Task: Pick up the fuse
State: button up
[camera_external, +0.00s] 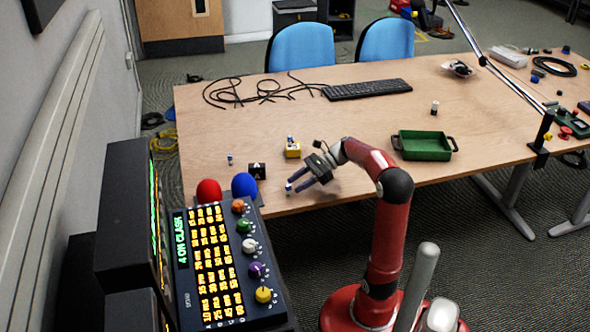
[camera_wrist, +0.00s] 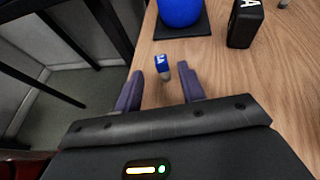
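A small blue fuse with a white letter mark and a grey end (camera_wrist: 162,65) is on the wooden table near its edge in the wrist view. It also shows as a small blue and white piece (camera_external: 289,187) by the fingertips in the external view. My gripper (camera_wrist: 161,76) is open, with its two purple fingers on either side of the fuse's near end. There is a gap to each finger and I see no contact. The gripper (camera_external: 295,184) is low over the table's front edge in the external view. Whether the fuse stands or lies is hard to tell.
A blue ball on a black base (camera_wrist: 180,10) and a black block (camera_wrist: 245,24) are just beyond the fuse.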

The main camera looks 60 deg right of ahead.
aim_at(288, 195)
jog(key=x, duration=0.4)
jog(key=shift+w+f, duration=0.25)
jog(key=shift+f, duration=0.05)
jog(key=shift+c, duration=0.3)
grip_shut()
